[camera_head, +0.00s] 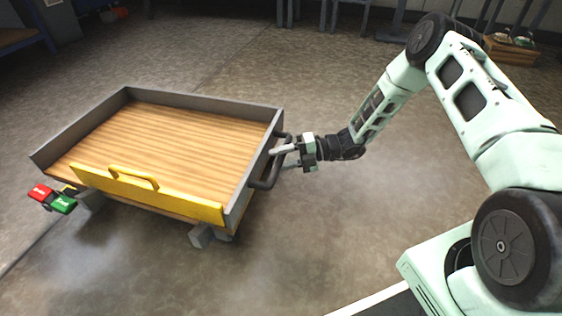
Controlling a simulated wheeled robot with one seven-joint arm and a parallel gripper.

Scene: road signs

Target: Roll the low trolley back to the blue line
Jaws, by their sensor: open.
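The low trolley (150,135) stands on the floor at the left of the head view. It has a wooden deck, grey side walls and a yellow front panel (145,193) with a small yellow handle. A dark bar handle (272,166) is on its right end. My gripper (282,157) is open at this bar handle, with its fingers pointing left. The fingers overlap the bar in the picture; I cannot tell whether they touch it. No blue line can be made out in this view.
A red block (40,193) and a green block (63,204) with lettering sit at the trolley's front left corner. A wooden crate (510,50) stands at the back right. Bench or table legs line the back. The floor right of the trolley is mostly clear.

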